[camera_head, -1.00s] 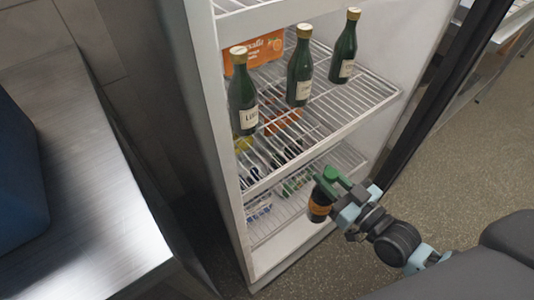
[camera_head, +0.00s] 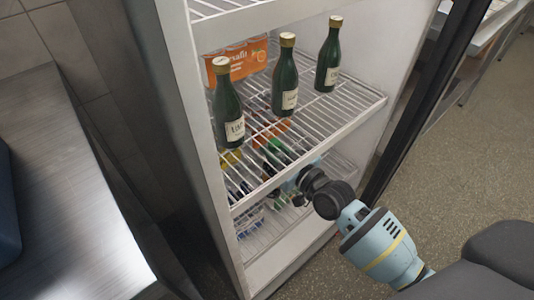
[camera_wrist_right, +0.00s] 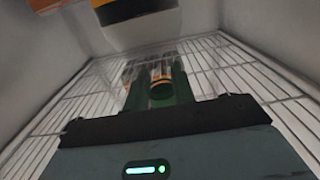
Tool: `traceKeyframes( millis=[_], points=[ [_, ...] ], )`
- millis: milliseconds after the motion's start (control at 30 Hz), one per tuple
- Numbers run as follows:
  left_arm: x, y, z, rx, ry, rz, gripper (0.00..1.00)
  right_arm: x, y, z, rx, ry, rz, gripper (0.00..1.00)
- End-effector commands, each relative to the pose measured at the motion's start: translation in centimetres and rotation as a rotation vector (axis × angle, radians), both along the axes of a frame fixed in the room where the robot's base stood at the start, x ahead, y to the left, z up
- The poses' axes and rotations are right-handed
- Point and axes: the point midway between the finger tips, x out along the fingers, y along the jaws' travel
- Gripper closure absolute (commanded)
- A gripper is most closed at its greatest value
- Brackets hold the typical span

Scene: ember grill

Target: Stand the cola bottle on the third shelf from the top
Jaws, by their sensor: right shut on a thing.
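My right gripper (camera_head: 278,152) reaches into the open fridge, under the wire shelf that holds the green bottles. Its green fingers show only partly through the wires in the head view. In the right wrist view the gripper (camera_wrist_right: 158,75) is shut on the cola bottle (camera_wrist_right: 161,88), with one finger on each side of it. The bottle shows end-on, with a yellow-orange band. Wire shelf bars (camera_wrist_right: 218,68) spread around and beyond it; I cannot tell whether the bottle touches them. In the head view the bottle is hidden or too unclear to pick out. My left gripper is out of view.
Three green bottles with gold caps, one at the front left (camera_head: 228,108), and an orange carton (camera_head: 238,60) stand on the shelf above my gripper. The lower shelf (camera_head: 262,240) has small items at its left. The fridge's left side wall (camera_head: 185,120) is close.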

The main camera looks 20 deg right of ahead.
Motion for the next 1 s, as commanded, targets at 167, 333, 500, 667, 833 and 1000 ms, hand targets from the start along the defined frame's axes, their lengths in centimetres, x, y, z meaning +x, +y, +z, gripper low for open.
traceKeyframes(
  millis=[167,333,500,667,833,1000],
  points=[
    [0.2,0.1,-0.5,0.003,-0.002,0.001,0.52,2.3,0.8,0.0,0.0,-0.003,-0.001,1.0],
    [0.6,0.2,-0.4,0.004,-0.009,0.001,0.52,2.7,1.0,0.1,0.0,-0.003,0.0,1.0],
    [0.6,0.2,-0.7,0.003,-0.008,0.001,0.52,2.7,1.0,-0.6,0.0,-0.002,0.0,1.0],
    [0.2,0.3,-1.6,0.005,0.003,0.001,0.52,2.6,0.9,-2.8,-0.002,-0.001,-0.001,1.0],
    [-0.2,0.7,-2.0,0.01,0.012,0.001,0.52,2.6,0.9,-3.5,0.001,-0.003,-0.001,1.0],
    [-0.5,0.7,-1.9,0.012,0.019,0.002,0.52,2.6,0.9,-3.4,0.0,-0.003,-0.001,1.0]
  ],
)
